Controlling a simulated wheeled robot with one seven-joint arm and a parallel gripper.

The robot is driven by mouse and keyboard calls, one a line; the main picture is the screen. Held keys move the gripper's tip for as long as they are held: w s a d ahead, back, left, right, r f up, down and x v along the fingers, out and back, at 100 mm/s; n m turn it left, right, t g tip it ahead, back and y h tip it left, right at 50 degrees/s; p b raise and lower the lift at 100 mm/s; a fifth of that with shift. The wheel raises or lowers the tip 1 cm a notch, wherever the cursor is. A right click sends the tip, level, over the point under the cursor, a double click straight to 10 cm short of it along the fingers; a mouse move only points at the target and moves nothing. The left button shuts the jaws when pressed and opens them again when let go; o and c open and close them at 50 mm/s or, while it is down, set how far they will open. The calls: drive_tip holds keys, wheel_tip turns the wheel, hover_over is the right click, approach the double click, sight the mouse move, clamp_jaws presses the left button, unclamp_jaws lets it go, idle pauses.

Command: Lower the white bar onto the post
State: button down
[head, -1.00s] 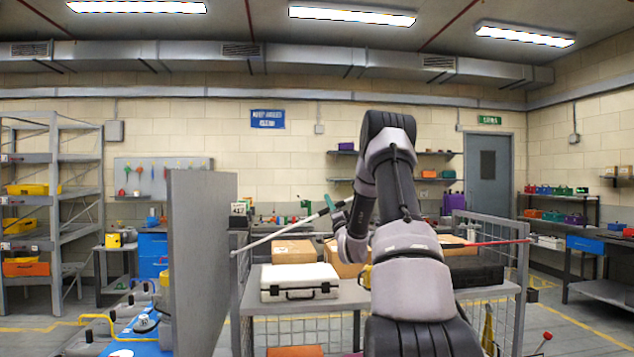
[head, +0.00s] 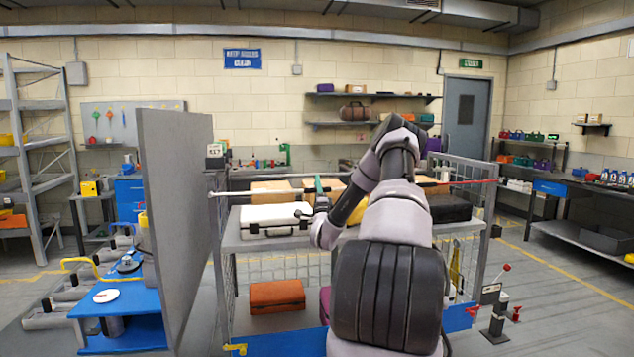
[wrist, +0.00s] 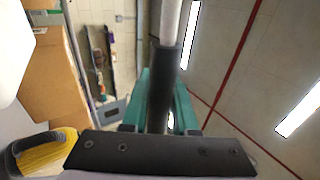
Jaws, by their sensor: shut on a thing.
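The white bar (head: 255,192) runs nearly level across the upper part of the mesh cart in the head view. My gripper (head: 320,190) has teal fingers and is shut on it. In the wrist view the bar's black sleeve (wrist: 161,85) lies between the teal fingers, with the white part (wrist: 171,20) beyond. A thin red-ended length (head: 470,182) shows right of my arm, roughly in line with the bar; my arm hides any join. A short dark post (head: 497,318) stands on the floor at the lower right, apart from the bar. I cannot tell whether it is the task's post.
A grey panel (head: 178,220) stands close to the bar's left end. Below the bar, the cart carries a white case (head: 268,217) and cardboard boxes; an orange box (head: 277,295) is on its lower shelf. Blue conveyor trays (head: 125,333) are at the left.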

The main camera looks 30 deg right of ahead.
drive_tip(key=c, duration=0.7)
unclamp_jaws()
drive_tip(key=shift+w, duration=0.1)
drive_tip(key=v, duration=1.1)
